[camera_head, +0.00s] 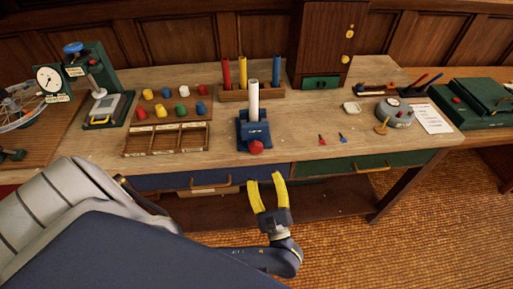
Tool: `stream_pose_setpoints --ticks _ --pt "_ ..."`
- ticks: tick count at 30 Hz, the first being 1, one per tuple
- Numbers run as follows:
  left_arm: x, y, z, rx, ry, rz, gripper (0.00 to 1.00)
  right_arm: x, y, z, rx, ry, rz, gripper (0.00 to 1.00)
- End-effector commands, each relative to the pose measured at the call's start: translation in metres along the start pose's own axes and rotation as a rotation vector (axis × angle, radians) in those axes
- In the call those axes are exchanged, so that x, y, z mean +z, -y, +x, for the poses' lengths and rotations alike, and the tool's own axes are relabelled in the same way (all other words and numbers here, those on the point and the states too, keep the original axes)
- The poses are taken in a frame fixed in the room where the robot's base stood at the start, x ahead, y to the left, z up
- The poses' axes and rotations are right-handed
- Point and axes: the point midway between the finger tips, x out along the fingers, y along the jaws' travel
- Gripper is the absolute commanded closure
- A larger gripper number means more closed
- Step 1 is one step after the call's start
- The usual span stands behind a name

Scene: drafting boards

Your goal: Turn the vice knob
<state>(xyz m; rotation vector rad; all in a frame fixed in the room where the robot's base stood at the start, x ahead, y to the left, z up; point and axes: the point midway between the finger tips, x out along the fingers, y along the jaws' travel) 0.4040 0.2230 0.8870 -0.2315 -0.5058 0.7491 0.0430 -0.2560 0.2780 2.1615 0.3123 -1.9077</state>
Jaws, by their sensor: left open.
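The vice (253,131) is a blue block standing on the workbench near its front edge. A white upright cylinder (254,98) stands in it. The red vice knob (256,147) is on the vice's front face, facing me. My left gripper (265,179) has yellow fingers spread open and empty. In the picture it is just below the knob, in front of the bench edge, and apart from the knob. My right gripper is not in view.
Drawers (350,166) with handles line the bench front.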

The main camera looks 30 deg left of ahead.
Motion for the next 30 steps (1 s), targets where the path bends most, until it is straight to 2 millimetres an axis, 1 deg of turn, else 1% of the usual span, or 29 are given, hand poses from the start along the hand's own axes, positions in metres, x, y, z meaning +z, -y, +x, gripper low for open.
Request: stream_pose_setpoints --ticks 1,6,12,15,21,30 --pt "0.001 0.000 0.011 -0.001 0.003 -0.001 0.49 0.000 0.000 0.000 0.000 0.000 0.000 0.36" --pt "0.001 0.000 0.042 -0.002 0.003 0.000 0.49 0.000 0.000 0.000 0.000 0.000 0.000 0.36" --pt "0.001 0.000 0.073 -0.001 0.002 0.000 0.49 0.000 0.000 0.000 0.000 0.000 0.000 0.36" --pt "0.000 0.000 0.085 -0.001 0.001 0.000 0.49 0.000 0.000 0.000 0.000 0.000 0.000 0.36" --pt "0.000 0.000 0.101 0.000 0.000 0.000 0.49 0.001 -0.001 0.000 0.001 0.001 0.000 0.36" --pt "0.000 0.000 0.107 -0.001 -0.001 0.000 0.49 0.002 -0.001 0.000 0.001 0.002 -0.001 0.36"
